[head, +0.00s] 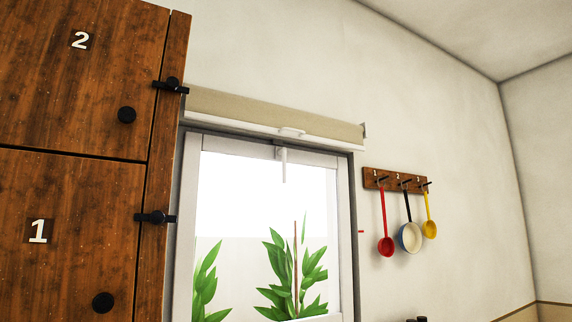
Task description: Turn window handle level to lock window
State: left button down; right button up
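The window (349,240) has a white frame and stands in the wall at the middle of the head view. Its white handle (283,165) is at the top of the frame and its lever hangs straight down over the bright pane. I cannot tell whether the sash is fully closed against the frame. Neither of my grippers shows in the head view.
A rolled beige blind (270,113) sits just above the window. Wooden cabinet doors marked 2 (80,40) and 1 (38,231) stand at the left. A wooden rack (370,179) with hanging ladles is on the right wall. Green plants (290,275) show through the pane.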

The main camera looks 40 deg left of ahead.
aim_at(284, 151)
jog(key=i+j+u, duration=0.15)
jog(key=i, duration=0.85)
